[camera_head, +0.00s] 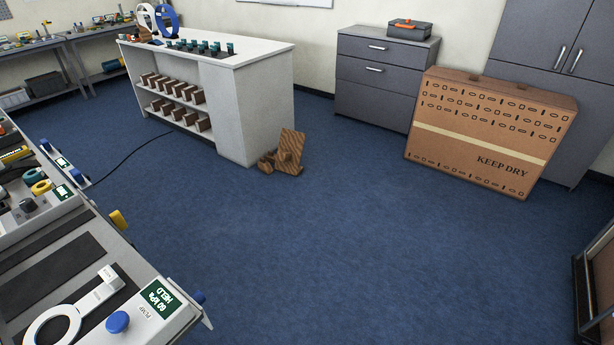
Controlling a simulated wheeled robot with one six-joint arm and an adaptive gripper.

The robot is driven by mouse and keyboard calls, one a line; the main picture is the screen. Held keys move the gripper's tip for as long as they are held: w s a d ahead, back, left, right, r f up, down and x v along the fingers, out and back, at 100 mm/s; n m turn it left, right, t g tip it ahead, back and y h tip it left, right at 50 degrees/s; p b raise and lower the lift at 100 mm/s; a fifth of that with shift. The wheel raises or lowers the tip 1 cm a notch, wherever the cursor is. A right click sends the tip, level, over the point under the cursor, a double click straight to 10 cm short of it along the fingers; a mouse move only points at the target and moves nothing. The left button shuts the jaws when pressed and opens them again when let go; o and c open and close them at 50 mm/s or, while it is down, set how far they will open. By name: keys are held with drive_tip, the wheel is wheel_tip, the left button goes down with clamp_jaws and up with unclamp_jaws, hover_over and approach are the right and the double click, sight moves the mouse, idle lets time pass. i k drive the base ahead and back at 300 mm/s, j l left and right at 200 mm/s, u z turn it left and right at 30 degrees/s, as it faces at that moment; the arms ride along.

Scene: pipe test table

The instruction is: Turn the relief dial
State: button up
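A pipe test table (75,245) runs along the left edge, partly cut off. At its near end is a panel with a green display (158,298) reading upside down, apparently "60 kPa HELD". A round blue knob (118,322) beside it stands near a "PUMP" label. I cannot tell which knob, if any of these, is the relief dial. A white ring with a handle (92,295) lies beside the panel. My gripper is not in view.
Farther along the table are small displays (62,162), a yellow ring (41,187) and a yellow piece on the edge (118,220). A white shelf counter (235,110), wooden blocks (285,153) and a large carton (487,132) stand beyond. Blue floor (330,250) is clear.

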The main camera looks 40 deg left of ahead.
sight(198, 297)
drive_tip(key=i+z, duration=0.15)
drive_tip(key=i, duration=0.65)
drive_tip(key=i+j+z, duration=0.2)
drive_tip(key=i, duration=0.9)
drive_tip(key=i+l+u, duration=0.1)
drive_tip(key=i, duration=0.25)
drive_tip(key=i+l+u, duration=0.1)
drive_tip(key=u, duration=0.45)
drive_tip(key=i+l+u, duration=0.15)
drive_tip(key=u, duration=0.35)
drive_tip(key=i+l+u, duration=0.15)
drive_tip(key=u, duration=0.4)
drive_tip(key=l+u, duration=0.35)
drive_tip(key=u, duration=0.2)
drive_tip(key=l+u, duration=0.25)
drive_tip(key=u, duration=0.25)
drive_tip(key=l+u, duration=0.3)
drive_tip(key=u, duration=0.25)
drive_tip(key=l+u, duration=0.25)
drive_tip(key=u, duration=0.3)
drive_tip(key=k+l+u, duration=0.15)
drive_tip(key=u, duration=0.35)
